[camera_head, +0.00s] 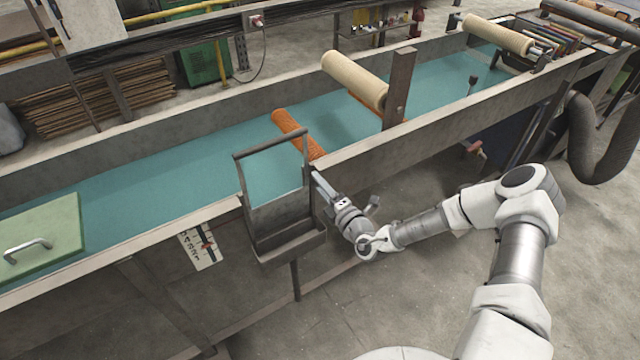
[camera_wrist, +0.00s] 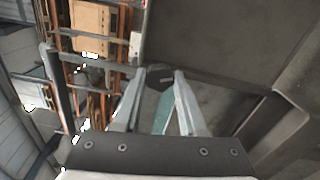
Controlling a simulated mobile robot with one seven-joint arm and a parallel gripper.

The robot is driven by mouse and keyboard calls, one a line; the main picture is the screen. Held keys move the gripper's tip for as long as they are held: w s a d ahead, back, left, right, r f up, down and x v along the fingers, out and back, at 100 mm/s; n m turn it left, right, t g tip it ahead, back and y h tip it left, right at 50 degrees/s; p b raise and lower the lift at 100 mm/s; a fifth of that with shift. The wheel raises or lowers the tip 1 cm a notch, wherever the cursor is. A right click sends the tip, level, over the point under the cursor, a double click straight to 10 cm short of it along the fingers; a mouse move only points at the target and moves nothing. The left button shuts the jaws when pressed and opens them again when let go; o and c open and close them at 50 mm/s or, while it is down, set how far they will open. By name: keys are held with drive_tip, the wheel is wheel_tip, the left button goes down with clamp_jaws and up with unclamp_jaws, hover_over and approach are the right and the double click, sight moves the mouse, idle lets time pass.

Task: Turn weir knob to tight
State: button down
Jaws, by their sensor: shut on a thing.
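The weir knob (camera_wrist: 160,77) is a small dark, faceted piece in the wrist view. My gripper (camera_wrist: 157,80) has its two grey fingers on either side of it, closed on it. In the head view my gripper (camera_head: 316,178) reaches the right side of a grey metal weir box (camera_head: 278,215) with an upright frame. The knob is hidden there by my fingers and the frame. A white marked plate (camera_head: 199,246) with a red pointer hangs on the trough's near side; its lettering is too small to read.
A long trough of teal water (camera_head: 150,195) runs behind the box. An orange roller (camera_head: 298,133) and a cream roller (camera_head: 354,80) lie across it. A green lid (camera_head: 42,240) with a handle sits at left. A thick dark hose (camera_head: 590,150) hangs at right. The floor in front is clear.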

drive_tip(key=shift+c, duration=2.3)
unclamp_jaws()
drive_tip(key=v, duration=1.7)
drive_tip(key=shift+s+d, duration=0.2)
drive_tip(key=shift+s, duration=0.05)
